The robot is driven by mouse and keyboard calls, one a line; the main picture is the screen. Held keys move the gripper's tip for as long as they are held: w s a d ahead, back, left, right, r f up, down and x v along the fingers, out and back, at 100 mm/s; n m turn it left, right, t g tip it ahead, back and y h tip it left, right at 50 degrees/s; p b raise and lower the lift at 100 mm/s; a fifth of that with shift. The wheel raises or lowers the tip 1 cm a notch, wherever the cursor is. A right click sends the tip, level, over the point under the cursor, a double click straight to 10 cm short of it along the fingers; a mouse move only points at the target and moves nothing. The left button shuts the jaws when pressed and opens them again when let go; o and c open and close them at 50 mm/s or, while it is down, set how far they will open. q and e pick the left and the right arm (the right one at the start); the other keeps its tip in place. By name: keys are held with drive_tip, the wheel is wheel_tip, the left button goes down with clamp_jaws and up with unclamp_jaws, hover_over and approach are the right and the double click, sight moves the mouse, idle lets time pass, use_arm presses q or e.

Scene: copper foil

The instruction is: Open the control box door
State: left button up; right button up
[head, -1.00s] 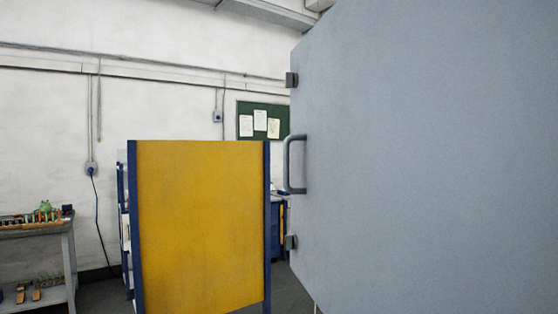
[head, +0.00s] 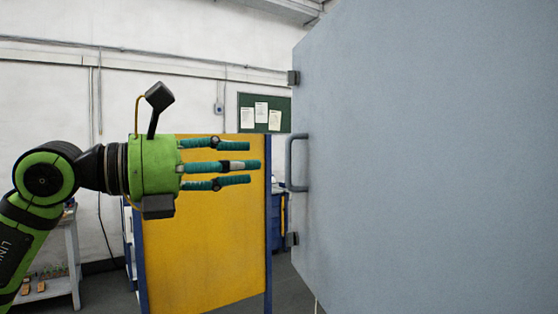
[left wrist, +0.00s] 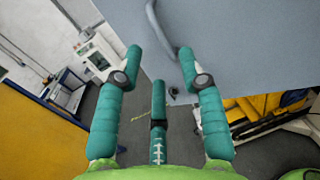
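The control box door (head: 420,150) is a large grey-blue panel filling the right of the head view, with a grey bar handle (head: 291,162) on its left edge. My left gripper (head: 250,165) is open and empty, its teal fingers pointing right, a little short of the handle. In the left wrist view the spread fingers (left wrist: 160,65) show with the handle (left wrist: 158,30) ahead of them, apart from them, and the door panel (left wrist: 240,45) beyond. My right gripper is not in view.
A yellow panel with blue posts (head: 210,245) stands behind my left gripper. A workbench (head: 65,250) with small items is at the far left. A green notice board (head: 280,102) hangs on the back wall.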

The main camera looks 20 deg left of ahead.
use_arm(q)
drive_tip(key=p+x, duration=0.3)
drive_tip(key=x, duration=0.4)
drive_tip(key=shift+p, duration=0.3)
drive_tip(key=shift+r, duration=0.1)
clamp_jaws()
